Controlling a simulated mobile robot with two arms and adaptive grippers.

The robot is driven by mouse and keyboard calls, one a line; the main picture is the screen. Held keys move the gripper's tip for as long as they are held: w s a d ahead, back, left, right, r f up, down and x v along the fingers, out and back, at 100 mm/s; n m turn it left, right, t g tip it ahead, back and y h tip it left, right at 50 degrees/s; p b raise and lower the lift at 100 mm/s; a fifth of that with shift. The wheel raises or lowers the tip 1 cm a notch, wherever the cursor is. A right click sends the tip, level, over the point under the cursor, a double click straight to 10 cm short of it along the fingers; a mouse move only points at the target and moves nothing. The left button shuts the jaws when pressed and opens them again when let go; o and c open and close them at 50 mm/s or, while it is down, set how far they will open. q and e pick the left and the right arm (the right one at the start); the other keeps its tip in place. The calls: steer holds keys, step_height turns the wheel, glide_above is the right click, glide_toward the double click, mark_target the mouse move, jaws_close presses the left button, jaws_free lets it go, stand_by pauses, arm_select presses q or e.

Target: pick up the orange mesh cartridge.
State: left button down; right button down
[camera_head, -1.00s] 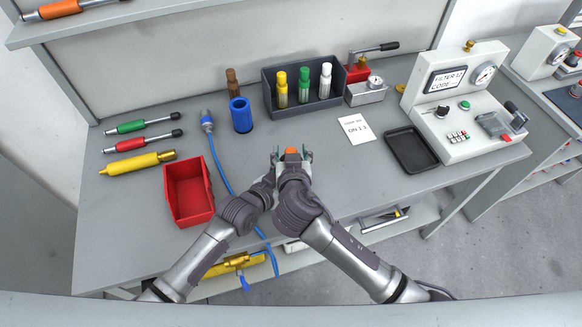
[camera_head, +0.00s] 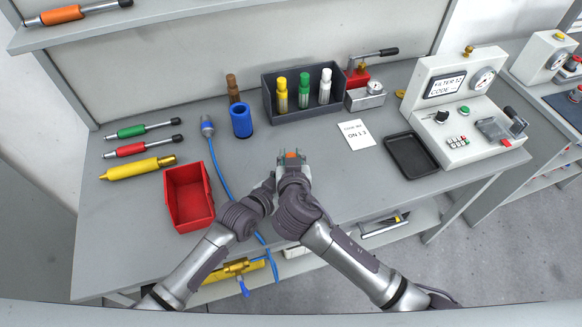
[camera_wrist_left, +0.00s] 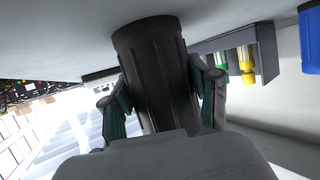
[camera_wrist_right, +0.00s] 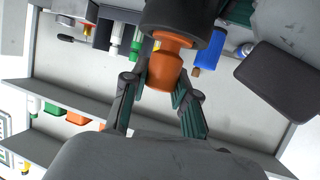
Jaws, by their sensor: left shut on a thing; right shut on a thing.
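The orange mesh cartridge (camera_head: 291,155) shows as a small orange patch between the fingertips of my right gripper (camera_head: 291,158), near the middle of the table's front part. In the right wrist view, the orange cartridge (camera_wrist_right: 163,72) has a rounded end and a narrower neck that meets a black cylinder (camera_wrist_right: 178,18). My right gripper (camera_wrist_right: 160,88) is shut on the cartridge, one finger on each side. In the left wrist view, my left gripper (camera_wrist_left: 165,95) is shut on the black cylinder (camera_wrist_left: 160,75). How deep the cartridge sits in the cylinder is hidden.
A red bin (camera_head: 168,190) stands to the left. A blue cup (camera_head: 241,119) and a dark rack (camera_head: 272,107) with yellow, green and white cylinders stand behind. A black tray (camera_head: 437,167) and a white test box (camera_head: 480,155) are at right. A blue hose (camera_head: 217,165) runs left of my arms.

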step_height(320, 180, up, 18)
stand_by(0.4)
arm_select(q)
steer(key=shift+c, duration=1)
jaws_free()
steer(key=v, duration=1.2)
steer(key=shift+f, duration=0.1)
steer(key=shift+s, duration=0.1)
